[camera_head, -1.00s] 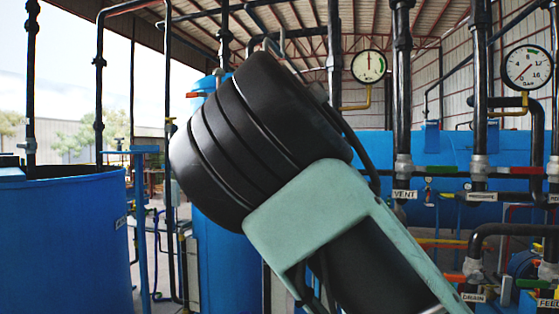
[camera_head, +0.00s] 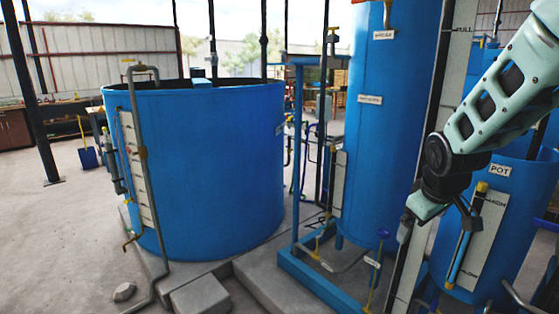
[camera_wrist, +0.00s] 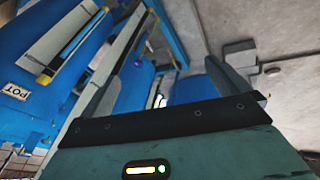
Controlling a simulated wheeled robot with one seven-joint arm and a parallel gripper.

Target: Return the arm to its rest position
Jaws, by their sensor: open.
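My arm reaches in from the upper right of the head view. My gripper (camera_head: 437,226) hangs at its lower end, in front of the slim blue column and the blue pot. Its two dark fingers stand apart with nothing between them. In the wrist view my gripper (camera_wrist: 165,82) also shows both fingers spread and empty. It appears clear of the tanks and pipes, though its exact distance from the pot is hard to judge.
A wide blue tank (camera_head: 205,170) stands at left on a concrete plinth. A tall blue column (camera_head: 375,140) stands in a blue frame at centre. The pot (camera_head: 510,215) with its gauge strip (camera_head: 478,240) is at right. Floor (camera_head: 50,240) at far left is clear.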

